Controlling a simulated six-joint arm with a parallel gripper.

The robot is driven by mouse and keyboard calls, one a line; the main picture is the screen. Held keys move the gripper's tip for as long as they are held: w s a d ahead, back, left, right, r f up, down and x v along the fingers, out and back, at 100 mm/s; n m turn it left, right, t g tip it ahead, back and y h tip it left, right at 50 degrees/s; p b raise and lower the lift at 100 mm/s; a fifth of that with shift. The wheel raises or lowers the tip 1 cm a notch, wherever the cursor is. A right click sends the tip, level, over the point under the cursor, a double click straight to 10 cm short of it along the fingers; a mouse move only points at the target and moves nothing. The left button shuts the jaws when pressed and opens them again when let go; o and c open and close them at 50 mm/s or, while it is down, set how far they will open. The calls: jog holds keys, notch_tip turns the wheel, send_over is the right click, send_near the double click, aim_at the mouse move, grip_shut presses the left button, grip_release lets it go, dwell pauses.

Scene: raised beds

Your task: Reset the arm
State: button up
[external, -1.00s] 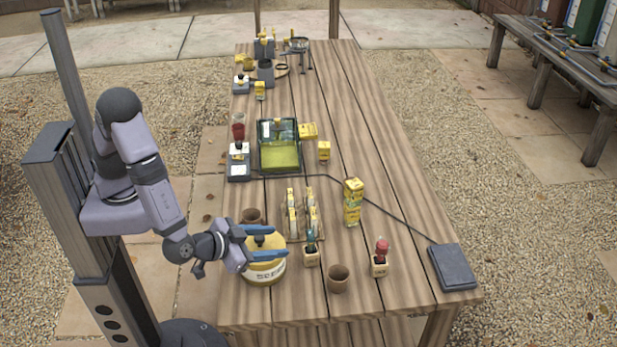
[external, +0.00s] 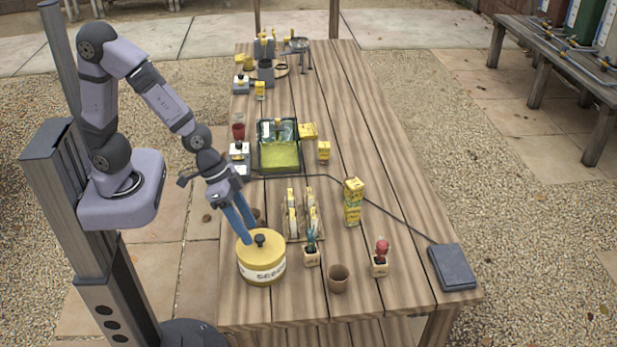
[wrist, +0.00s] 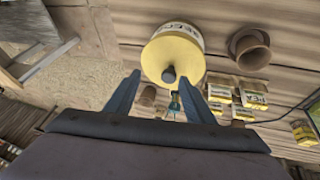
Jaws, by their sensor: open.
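My gripper (external: 243,221) is open and empty, with its blue fingers pointing down just above and behind the yellow lidded tin. The yellow tin (external: 262,268) stands on the wooden table (external: 395,270) near its front left, with its lid and dark knob on top. In the wrist view the tin (wrist: 173,55) shows ahead, between and beyond the two fingers (wrist: 158,98).
A brown pot (external: 338,279), a teal-topped block (external: 311,255) and a red-topped block (external: 380,264) stand right of the tin. Packets in a rack (external: 302,222), stacked yellow boxes (external: 352,202) and a green tray (external: 279,157) stand farther back. A cable runs to a dark pad (external: 453,267).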

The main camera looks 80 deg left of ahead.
jog(key=s+a+f+n+g+y+b, duration=0.1)
jog(key=s+a+g, duration=0.3)
jog(key=s+a, duration=0.7)
jog(key=shift+s+a+f+y+b, duration=0.3)
jog(key=shift+a+f+y+b, duration=0.15)
jog(key=shift+a+y, duration=0.45)
